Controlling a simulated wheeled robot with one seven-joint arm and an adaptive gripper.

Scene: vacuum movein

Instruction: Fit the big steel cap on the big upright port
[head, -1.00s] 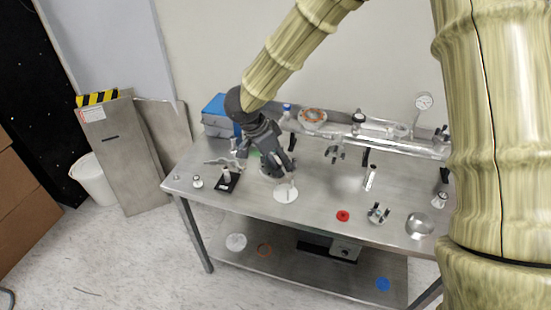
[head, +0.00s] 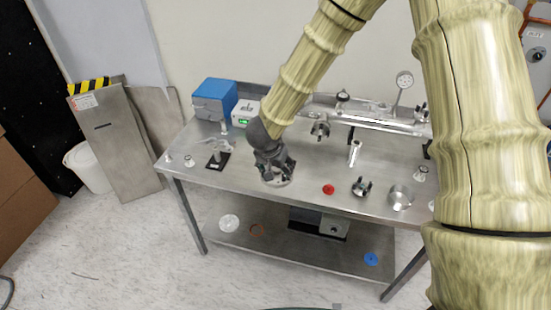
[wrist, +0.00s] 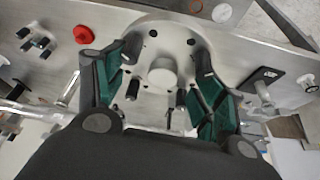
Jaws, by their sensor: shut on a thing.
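The big steel cap (wrist: 160,48) is a round plate with holes around its rim and a knob (wrist: 162,72) at its centre. In the wrist view my gripper (wrist: 160,92) has its green-padded fingers on both sides and is shut on the cap. In the head view my gripper (head: 275,172) is low over the front middle of the bench, with the cap's edge (head: 283,184) just showing under it. I cannot tell whether the cap still touches the bench. The big upright port is hidden behind my arm in the head view.
A horizontal steel tube (head: 375,122) with gauges runs along the back.

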